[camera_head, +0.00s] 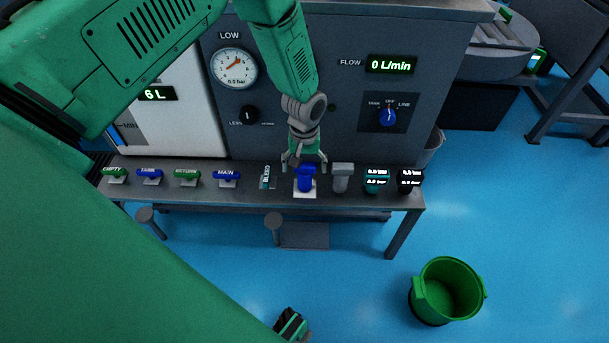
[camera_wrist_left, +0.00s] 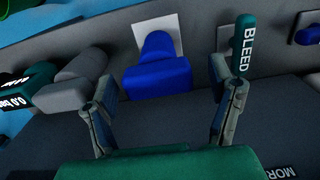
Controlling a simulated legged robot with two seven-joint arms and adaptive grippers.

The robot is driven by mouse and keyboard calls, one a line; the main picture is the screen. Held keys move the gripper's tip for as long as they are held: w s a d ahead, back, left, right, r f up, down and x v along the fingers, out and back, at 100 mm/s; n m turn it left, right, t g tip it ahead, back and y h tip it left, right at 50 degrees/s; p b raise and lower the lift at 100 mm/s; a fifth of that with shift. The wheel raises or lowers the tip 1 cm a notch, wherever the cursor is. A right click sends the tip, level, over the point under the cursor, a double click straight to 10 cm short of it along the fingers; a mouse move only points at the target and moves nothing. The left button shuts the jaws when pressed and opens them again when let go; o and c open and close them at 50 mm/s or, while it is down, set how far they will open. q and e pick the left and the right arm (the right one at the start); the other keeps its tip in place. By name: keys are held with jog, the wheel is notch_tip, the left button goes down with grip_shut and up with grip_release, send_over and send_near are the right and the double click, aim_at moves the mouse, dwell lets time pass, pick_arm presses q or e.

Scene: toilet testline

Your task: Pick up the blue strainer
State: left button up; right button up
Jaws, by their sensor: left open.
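The blue strainer (camera_head: 305,178) sits on a white square plate on the grey bench, between the BLEED handle and a grey fitting of similar shape. In the left wrist view the blue strainer (camera_wrist_left: 157,74) lies ahead, between my two spread fingers. My left gripper (camera_head: 304,161) points down just above and behind the strainer. It is open and empty, and the wrist view also shows the left gripper (camera_wrist_left: 160,90) open. I cannot tell whether a finger touches the strainer.
The BLEED handle (camera_head: 265,177) and the grey fitting (camera_head: 342,177) stand close on either side. Teal and black gauges (camera_head: 377,179) are farther right. Several green and blue valve handles line the bench's left. A green bucket (camera_head: 448,288) stands on the floor.

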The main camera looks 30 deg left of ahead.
pick_arm(q)
jog(key=shift+d+r, duration=0.1)
jog(key=shift+d, duration=0.1)
jog(key=c, duration=1.3)
pick_arm(e)
jog(key=shift+d, duration=0.25)
pick_arm(q)
jog(key=shift+a, duration=0.1)
pick_arm(e)
jog(key=shift+a, duration=0.1)
